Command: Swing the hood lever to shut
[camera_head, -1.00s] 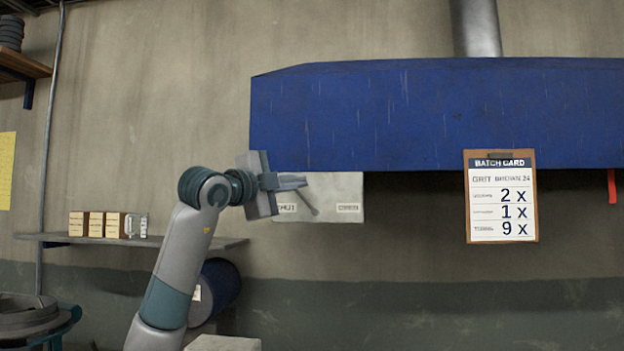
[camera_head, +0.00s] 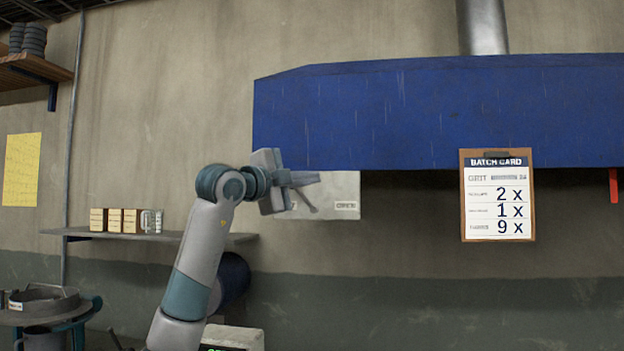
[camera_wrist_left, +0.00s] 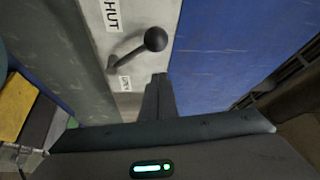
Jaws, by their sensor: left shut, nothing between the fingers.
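The hood lever (camera_head: 306,201) is a dark grey rod on a pale plate (camera_head: 338,205) below the blue hood. Its lower end shows on the plate; it leans up and left, and its upper end is hidden behind my left gripper (camera_head: 318,177). My right gripper is not in view.
The blue hood (camera_head: 430,115) hangs just above the plate and gripper. A batch card (camera_head: 497,196) hangs to the right. A wall shelf (camera_head: 175,237) with small boxes lies left, behind my arm.

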